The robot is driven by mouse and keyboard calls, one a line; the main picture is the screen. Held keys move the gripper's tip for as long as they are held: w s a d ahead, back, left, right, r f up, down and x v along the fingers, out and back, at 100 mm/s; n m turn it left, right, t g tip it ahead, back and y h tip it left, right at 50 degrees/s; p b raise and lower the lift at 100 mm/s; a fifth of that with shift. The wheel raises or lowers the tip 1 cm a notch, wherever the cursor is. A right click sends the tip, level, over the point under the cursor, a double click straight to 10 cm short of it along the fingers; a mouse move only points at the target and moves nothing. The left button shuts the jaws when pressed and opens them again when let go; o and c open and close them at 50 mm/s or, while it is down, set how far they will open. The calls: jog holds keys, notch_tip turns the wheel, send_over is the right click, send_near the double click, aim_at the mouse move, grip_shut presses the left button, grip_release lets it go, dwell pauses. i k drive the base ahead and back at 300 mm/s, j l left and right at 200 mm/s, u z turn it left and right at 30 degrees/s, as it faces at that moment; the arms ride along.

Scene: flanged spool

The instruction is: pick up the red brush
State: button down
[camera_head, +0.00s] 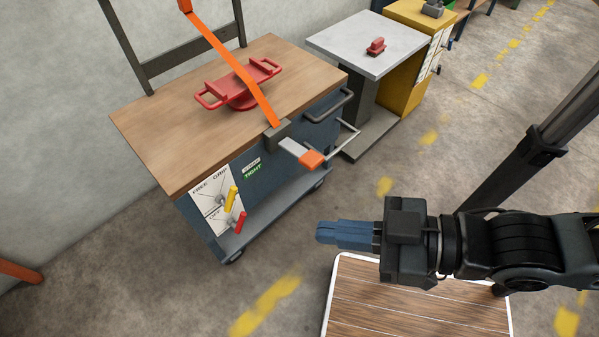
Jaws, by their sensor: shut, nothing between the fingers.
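A small red object that looks like the red brush (376,47) lies on a pale grey table top (345,40) at the upper right of centre. Its bristles cannot be made out at this size. My gripper (322,232) is at the lower middle, with its blue fingers together and empty, pointing left. It is well apart from the brush, which lies farther off, past the wooden-topped cart.
A wooden-topped cart (160,125) holds a red two-handled piece (240,92) under an orange strap (230,60). A yellow cabinet (408,85) adjoins the grey table. A white-edged wooden surface (400,310) lies below my gripper. Floor between is open.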

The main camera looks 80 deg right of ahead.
aim_at(377, 47)
jog(key=z, duration=2.35)
